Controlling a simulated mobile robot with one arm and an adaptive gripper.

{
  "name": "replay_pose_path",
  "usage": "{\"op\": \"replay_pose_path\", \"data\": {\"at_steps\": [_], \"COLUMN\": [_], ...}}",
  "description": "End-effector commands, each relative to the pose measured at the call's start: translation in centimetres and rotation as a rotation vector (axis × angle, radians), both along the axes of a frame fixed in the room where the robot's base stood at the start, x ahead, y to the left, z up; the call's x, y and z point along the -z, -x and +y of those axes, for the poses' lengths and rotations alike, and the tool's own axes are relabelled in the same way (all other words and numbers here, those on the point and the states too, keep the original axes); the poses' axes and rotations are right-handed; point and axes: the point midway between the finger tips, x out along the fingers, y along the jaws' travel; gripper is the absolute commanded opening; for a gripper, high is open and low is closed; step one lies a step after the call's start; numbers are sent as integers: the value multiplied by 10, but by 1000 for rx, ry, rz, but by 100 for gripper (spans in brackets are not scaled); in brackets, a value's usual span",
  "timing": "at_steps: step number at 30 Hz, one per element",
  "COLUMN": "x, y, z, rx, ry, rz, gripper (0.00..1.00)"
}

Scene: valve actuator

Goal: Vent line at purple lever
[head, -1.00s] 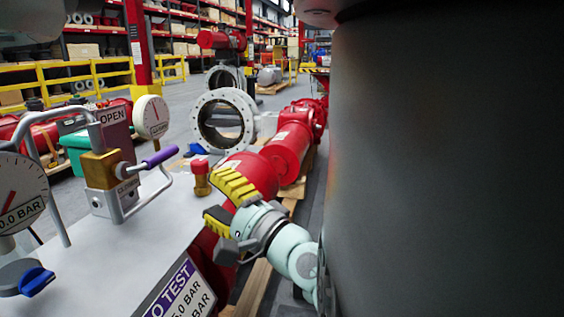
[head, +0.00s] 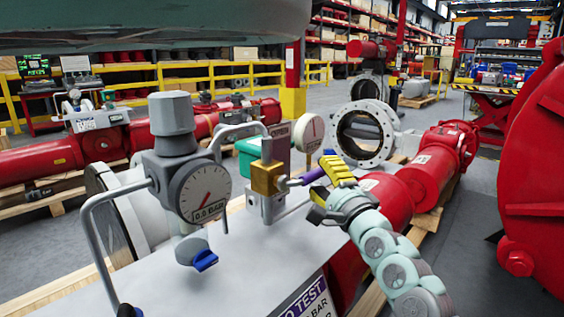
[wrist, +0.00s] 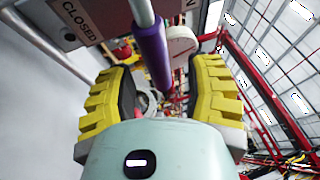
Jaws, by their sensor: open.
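The purple lever (head: 311,176) sticks out to the right from a brass valve block (head: 267,177) on the grey panel top. My gripper (head: 323,184), with yellow ridged fingers, is open at the lever's outer end. In the wrist view the purple grip (wrist: 151,52) lies between the two spread fingers of my gripper (wrist: 163,75), with gaps on both sides. Its near end is close to the palm; I cannot tell whether they touch. A CLOSED label (wrist: 80,22) shows beside the lever. The gauge (head: 207,192) left of the valve appears to read 0.0 BAR.
A second white gauge (head: 312,132) stands behind the valve. Bent metal tubes (head: 105,235) rise from the panel, and a blue-handled valve (head: 204,259) sits below the front gauge. A large red body (head: 535,180) stands at the right. Red cylinders (head: 425,178) lie beyond my gripper.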

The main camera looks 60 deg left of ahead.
Motion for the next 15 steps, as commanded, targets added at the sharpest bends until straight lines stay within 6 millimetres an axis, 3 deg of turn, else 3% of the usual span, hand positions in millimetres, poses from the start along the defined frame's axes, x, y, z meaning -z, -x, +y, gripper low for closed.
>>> {"op": "replay_pose_path", "data": {"at_steps": [6, 15], "x": [-4, -4], "y": [0, -1], "z": [18, 21], "rx": [-6, -5], "ry": [0, 1], "rz": [0, 0], "gripper": [52, 52]}}
